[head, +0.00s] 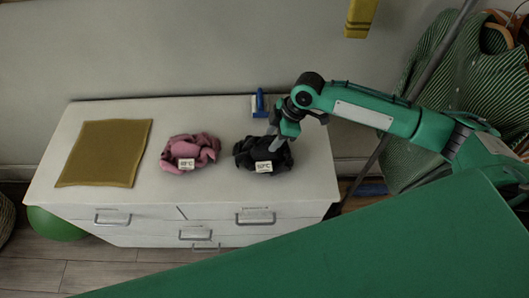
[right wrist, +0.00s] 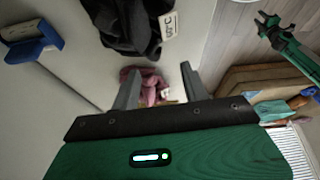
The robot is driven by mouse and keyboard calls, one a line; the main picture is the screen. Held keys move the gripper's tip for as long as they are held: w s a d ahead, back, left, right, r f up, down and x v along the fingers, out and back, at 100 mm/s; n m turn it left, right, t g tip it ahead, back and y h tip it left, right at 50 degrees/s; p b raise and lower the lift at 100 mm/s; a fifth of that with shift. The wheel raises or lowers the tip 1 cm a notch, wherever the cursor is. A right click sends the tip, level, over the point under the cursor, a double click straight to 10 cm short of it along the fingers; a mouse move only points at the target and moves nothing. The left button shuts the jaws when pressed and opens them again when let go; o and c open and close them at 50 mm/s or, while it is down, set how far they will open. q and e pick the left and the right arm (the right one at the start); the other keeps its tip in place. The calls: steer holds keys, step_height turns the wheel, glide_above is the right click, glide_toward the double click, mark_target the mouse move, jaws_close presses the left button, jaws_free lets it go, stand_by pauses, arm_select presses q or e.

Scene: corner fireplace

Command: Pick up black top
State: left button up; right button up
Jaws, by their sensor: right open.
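The black top (head: 265,154) is a crumpled dark cloth with a white tag, lying on the white dresser (head: 215,115) at its right part. In the right wrist view the black top (right wrist: 122,28) is at the top, beyond the fingertips. My right gripper (head: 279,142) is at the top's back right edge in the head view. In its wrist view the right gripper (right wrist: 158,75) has its fingers apart, with no cloth held between them. My left gripper (right wrist: 270,22) seems to show small at the upper right of the wrist view; its jaws are unclear.
A pink crumpled cloth (head: 190,152) with a tag lies left of the black top. A mustard folded cloth (head: 105,153) lies farther left. A blue-handled tool (head: 260,103) lies behind the black top. Striped green clothes (head: 455,80) hang at right.

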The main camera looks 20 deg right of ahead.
steer(key=w+d+r, duration=0.3)
steer(key=d, duration=0.1)
steer(key=p, duration=0.3)
glide_toward(268, 144)
steer(key=x, duration=0.5)
steer(key=shift+a+f+p, duration=0.3)
steer(key=shift+f+p, duration=0.1)
steer(key=p+x, duration=0.1)
steer(key=x, duration=0.2)
steer(key=shift+w+f, duration=0.1)
steer(key=shift+w, duration=0.05)
steer(key=shift+a+f+p, duration=0.15)
steer(key=shift+f+p, duration=0.2)
steer(key=shift+f, duration=0.15)
jaws_close()
